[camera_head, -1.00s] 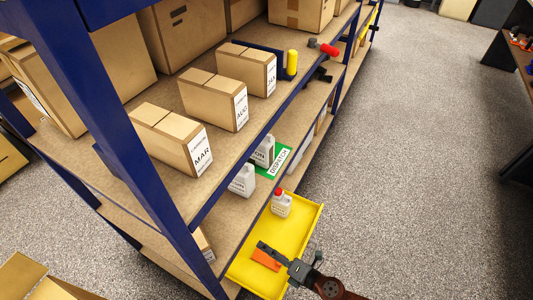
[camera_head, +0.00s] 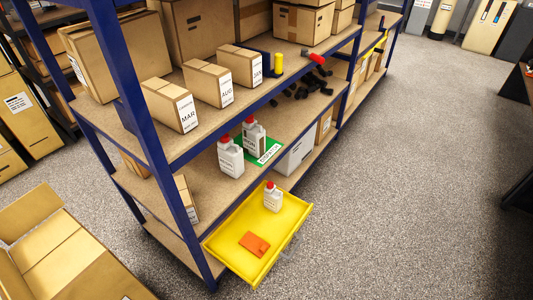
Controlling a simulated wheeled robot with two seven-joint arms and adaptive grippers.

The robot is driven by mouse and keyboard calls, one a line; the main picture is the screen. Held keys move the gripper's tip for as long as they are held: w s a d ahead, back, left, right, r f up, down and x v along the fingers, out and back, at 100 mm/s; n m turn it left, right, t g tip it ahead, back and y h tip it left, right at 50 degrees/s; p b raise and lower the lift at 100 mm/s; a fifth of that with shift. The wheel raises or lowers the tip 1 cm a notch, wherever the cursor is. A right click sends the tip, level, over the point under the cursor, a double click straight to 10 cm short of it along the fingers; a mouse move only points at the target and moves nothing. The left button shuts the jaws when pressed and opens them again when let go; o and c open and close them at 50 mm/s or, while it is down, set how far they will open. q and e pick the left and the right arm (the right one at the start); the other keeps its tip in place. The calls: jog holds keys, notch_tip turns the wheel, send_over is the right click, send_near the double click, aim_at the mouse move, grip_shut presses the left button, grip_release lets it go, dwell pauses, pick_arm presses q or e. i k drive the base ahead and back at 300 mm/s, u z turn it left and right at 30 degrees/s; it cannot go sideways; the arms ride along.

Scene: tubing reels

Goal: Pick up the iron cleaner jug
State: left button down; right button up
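Two white jugs with red caps stand upright on the middle shelf, one nearer (camera_head: 230,158) and one farther back (camera_head: 253,138) by the green dispatch mat (camera_head: 262,158). A third, smaller white jug with a red cap (camera_head: 273,197) stands upright in the yellow tray (camera_head: 232,262). The small label print is too blurred for me to tell which jug is the iron cleaner. Neither of my grippers is in view.
An orange flat piece (camera_head: 254,244) lies in the tray. The blue shelf post (camera_head: 143,125) stands left of the jugs. Labelled cartons (camera_head: 205,84) fill the shelf above; a white bin (camera_head: 296,154) is right of the mat. The floor (camera_head: 400,190) at right is clear.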

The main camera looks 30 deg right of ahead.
aim_at(254, 135)
jog(key=u, duration=0.05)
jog(key=k, duration=0.55)
jog(key=z, duration=1.05)
jog(key=i, duration=1.2)
jog(key=u, duration=0.45)
